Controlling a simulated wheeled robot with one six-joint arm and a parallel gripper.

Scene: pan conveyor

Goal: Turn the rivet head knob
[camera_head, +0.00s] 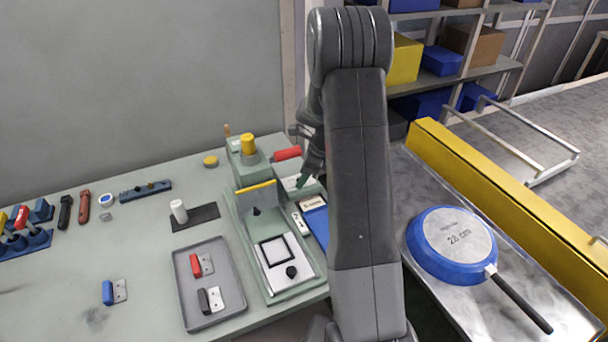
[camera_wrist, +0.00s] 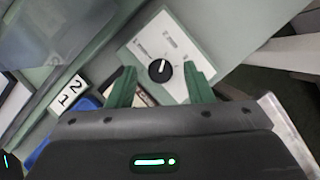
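A round black knob (camera_wrist: 159,70) with a white pointer line sits on a white dial panel (camera_wrist: 150,44) with small printed marks, seen in the wrist view. My gripper (camera_wrist: 158,66) is open, its two green fingers on either side of the knob in that view and apart from it. Whether the fingertips are down at knob height I cannot tell. In the head view my gripper (camera_head: 303,181) is over a pale green box (camera_head: 284,172) behind the green fixture; the knob there is hidden by my gripper and arm.
A red cylinder (camera_head: 286,154) and a yellow-capped post (camera_head: 248,145) stand close behind. A blue pan (camera_head: 427,262) lies at right.

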